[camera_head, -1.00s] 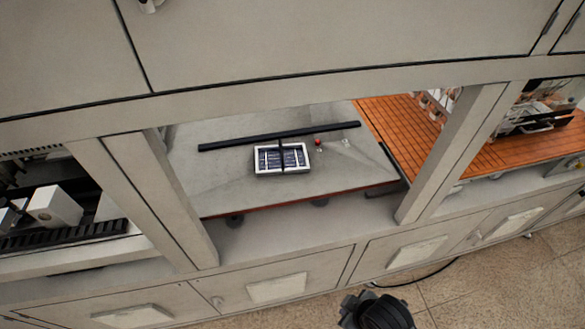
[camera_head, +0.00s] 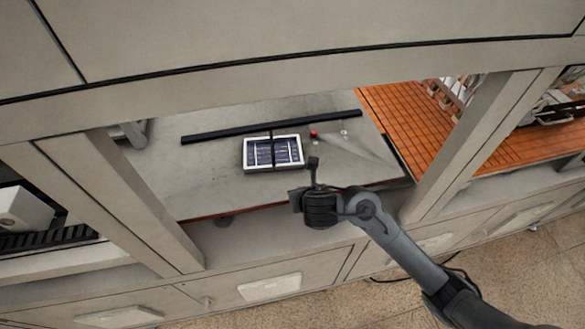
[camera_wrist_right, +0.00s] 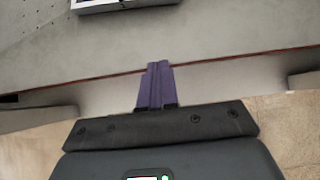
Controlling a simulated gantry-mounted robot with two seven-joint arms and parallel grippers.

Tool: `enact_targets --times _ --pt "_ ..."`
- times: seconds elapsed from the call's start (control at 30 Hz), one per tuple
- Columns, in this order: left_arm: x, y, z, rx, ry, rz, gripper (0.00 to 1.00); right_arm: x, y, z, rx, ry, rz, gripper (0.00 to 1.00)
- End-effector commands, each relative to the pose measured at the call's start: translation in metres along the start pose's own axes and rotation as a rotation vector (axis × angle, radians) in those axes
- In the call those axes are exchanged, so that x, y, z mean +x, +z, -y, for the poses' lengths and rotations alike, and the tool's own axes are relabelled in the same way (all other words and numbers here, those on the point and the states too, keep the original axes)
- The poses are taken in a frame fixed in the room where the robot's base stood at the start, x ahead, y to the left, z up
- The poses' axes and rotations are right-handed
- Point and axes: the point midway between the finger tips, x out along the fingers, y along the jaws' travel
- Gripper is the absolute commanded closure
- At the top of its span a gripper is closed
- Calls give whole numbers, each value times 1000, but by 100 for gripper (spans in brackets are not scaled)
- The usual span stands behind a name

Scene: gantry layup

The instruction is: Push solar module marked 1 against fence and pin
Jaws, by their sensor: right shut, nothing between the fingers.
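The solar module (camera_head: 259,155), a dark panel with a white frame and a black bar across it, lies on the grey table. Its mark is too small to read. The long black fence (camera_head: 225,134) lies behind the module with a gap between them. A small red-topped pin (camera_head: 313,134) stands right of the module, apart from it. My right gripper (camera_head: 313,163) is at the table's front edge, in front and right of the module. Its purple fingers (camera_wrist_right: 156,85) are shut and empty in the right wrist view, where the module's frame (camera_wrist_right: 125,5) shows at the top. My left gripper is not in view.
Grey posts (camera_head: 110,205) (camera_head: 475,140) flank the opening to the table. An orange slatted surface (camera_head: 425,125) lies to the right. A grey fitting (camera_head: 130,133) shows at the table's left. The table (camera_head: 200,175) is clear left and in front of the module.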

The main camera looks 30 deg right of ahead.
Motion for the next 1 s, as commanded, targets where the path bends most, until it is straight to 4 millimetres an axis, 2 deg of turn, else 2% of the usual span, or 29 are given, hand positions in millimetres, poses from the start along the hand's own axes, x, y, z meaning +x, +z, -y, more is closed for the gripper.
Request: enact_targets --times 0.03,0.1,0.27,0.73,1.0 --pt "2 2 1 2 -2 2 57 -1 10 0 2 1 20 100" --pt "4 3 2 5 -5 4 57 -1 18 -1 5 3 35 100" --pt "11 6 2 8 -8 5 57 10 22 -2 8 4 43 100" --pt "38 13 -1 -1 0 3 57 91 25 -2 10 3 41 100" --pt "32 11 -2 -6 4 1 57 114 49 -2 11 5 41 100"
